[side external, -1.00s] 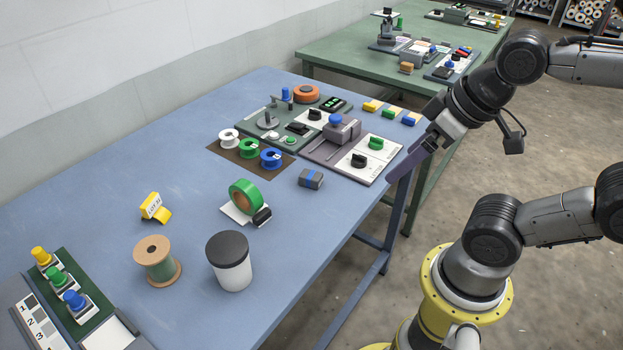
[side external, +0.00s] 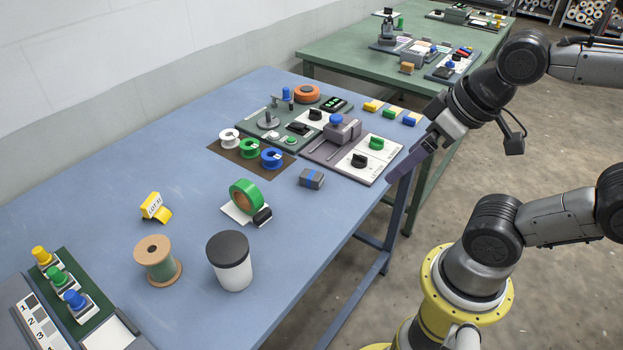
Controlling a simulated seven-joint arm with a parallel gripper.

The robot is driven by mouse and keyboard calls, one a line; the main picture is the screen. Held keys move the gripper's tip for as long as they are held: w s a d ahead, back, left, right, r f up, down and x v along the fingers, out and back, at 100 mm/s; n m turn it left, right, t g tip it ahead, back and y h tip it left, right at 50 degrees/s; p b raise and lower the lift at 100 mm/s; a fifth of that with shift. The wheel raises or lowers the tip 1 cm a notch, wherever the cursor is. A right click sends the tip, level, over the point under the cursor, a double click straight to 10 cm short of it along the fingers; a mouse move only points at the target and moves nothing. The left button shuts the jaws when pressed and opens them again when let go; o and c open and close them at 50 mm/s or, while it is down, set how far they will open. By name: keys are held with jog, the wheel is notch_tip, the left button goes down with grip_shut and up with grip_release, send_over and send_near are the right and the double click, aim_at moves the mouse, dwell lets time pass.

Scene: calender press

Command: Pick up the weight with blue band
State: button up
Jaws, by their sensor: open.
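A small dark grey block with a blue band (side external: 311,179), which looks like the weight, lies on the blue table (side external: 110,205) near its right edge. My gripper (side external: 394,177) is open and empty. It is to the right of the block, apart from it, by the table's right edge and in front of the panel's corner. One jaw mostly hides the other from this side.
Left of the block are blue, green and white spools (side external: 250,148) on a brown mat. Behind it is a control panel (side external: 335,155) with knobs and a lever. Green tape (side external: 245,196), a lidded jar (side external: 230,262) and a wooden spool (side external: 157,260) stand nearer.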

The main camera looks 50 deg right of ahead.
jog(key=w+r+m, duration=0.5)
jog(key=m, duration=0.2)
jog(key=m+g, duration=0.6)
jog(key=m, duration=0.2)
send_over(312, 174)
jog(key=f, duration=1.8)
jog(key=shift+s+a+f, duration=0.1)
jog(key=shift+s+f, duration=0.05)
jog(key=shift+s, duration=0.1)
jog(key=shift+w+f, duration=0.15)
jog(key=shift+f, duration=1.3)
jog(key=shift+w+f, duration=0.1)
jog(key=shift+f, duration=1.3)
jog(key=shift+c, duration=0.2)
